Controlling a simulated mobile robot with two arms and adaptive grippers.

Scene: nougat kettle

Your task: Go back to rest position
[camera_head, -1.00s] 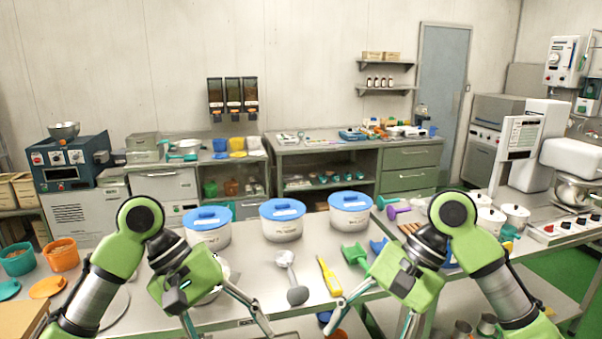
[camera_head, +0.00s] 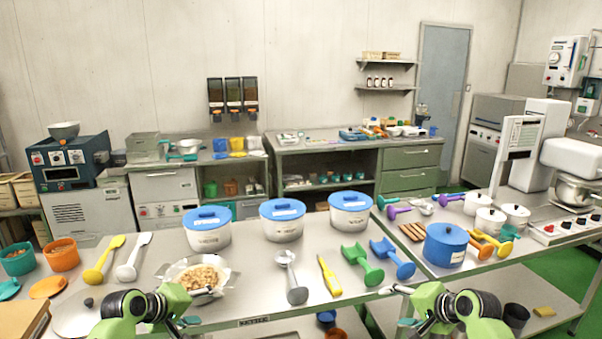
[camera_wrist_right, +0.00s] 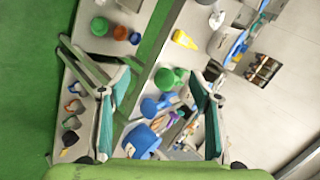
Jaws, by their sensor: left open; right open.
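My left gripper (camera_head: 190,308) is low at the front edge of the metal table, just in front of the bowl of nuts (camera_head: 196,278); its fingers are partly hidden. My right gripper (camera_head: 398,306) is low in front of the table, near the gap between the two tables. In the right wrist view my right gripper (camera_wrist_right: 162,85) shows its two teal-padded fingers wide apart with nothing held between them. Both grippers are open, and I see nothing in the left one.
Three blue-lidded tubs (camera_head: 283,221) stand on the table. Before them lie a grey scoop (camera_head: 292,278), a yellow spatula (camera_head: 328,276), and green (camera_head: 362,264) and blue scoops (camera_head: 392,258). A blue pot (camera_head: 445,246) stands on the right table. Green floor (camera_wrist_right: 35,120) is open below.

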